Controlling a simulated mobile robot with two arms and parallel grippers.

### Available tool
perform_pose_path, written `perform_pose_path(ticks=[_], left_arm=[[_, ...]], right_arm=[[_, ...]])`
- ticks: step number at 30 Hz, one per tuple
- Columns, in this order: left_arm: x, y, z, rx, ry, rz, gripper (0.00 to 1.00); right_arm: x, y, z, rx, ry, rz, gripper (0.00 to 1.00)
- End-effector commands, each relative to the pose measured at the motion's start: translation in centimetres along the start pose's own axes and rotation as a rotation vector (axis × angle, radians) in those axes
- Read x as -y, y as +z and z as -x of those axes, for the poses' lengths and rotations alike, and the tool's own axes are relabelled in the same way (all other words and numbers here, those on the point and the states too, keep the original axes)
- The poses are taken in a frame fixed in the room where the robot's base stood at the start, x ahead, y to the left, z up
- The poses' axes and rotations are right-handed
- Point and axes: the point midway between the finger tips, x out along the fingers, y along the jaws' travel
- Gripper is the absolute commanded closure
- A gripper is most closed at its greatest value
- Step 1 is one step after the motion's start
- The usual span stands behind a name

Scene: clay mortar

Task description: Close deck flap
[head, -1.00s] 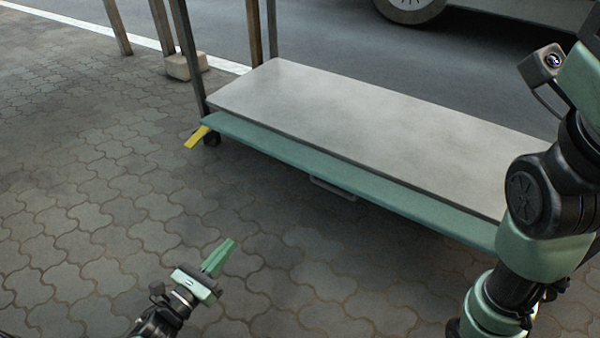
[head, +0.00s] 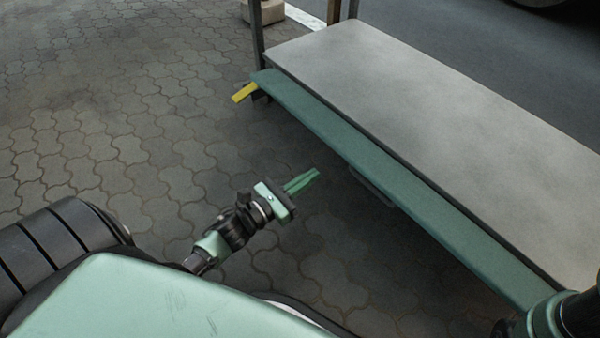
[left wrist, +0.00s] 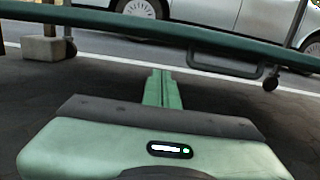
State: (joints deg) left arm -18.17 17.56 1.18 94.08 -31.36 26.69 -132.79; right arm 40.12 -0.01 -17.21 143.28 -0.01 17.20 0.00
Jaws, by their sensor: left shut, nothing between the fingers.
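The deck flap is a long green panel (head: 400,189) along the near side of the cart's grey deck (head: 440,110). It sticks out beside the deck edge. A thin handle (head: 371,186) shows under its outer edge. In the left wrist view the flap (left wrist: 150,29) crosses the top as a green bar, with the handle loop (left wrist: 225,63) hanging below it. My left gripper (head: 314,173) is shut and empty, apart from the flap, on its near side. In the left wrist view its fingers (left wrist: 160,78) point toward the space below the flap. My right gripper is out of view.
A yellow lever (head: 244,93) sticks out at the flap's left end. Caster wheels (left wrist: 270,82) show under the cart. A block (left wrist: 46,48) stands at a post's foot. A parked car (left wrist: 200,12) is beyond. The paving (head: 150,110) left of the cart is clear.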

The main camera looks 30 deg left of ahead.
Motion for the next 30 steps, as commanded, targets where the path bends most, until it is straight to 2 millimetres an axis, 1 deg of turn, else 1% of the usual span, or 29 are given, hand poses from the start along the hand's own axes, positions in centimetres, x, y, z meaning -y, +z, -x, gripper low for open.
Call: perform_pose_path(ticks=[1,6,7,8,13,17,30], left_arm=[[0.0,0.0,-1.3,0.004,-0.002,-0.002,1.00],[0.0,0.1,-4.8,0.002,-0.002,-0.003,1.00],[-0.1,1.4,-4.7,0.000,-0.001,-0.002,1.00],[0.0,2.0,-4.7,-0.001,-0.001,-0.002,1.00],[0.0,3.5,-5.1,-0.001,-0.001,-0.001,1.00],[0.0,3.9,-5.3,-0.001,-0.001,-0.002,1.00],[0.0,4.0,-5.3,-0.003,0.000,-0.001,1.00]], right_arm=[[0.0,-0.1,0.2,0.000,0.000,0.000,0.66],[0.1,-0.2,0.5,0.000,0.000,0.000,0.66],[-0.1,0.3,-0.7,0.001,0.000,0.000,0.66],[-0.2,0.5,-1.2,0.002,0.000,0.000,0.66],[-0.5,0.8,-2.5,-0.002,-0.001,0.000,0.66],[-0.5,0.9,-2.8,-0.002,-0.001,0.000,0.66],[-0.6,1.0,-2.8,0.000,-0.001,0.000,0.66]])
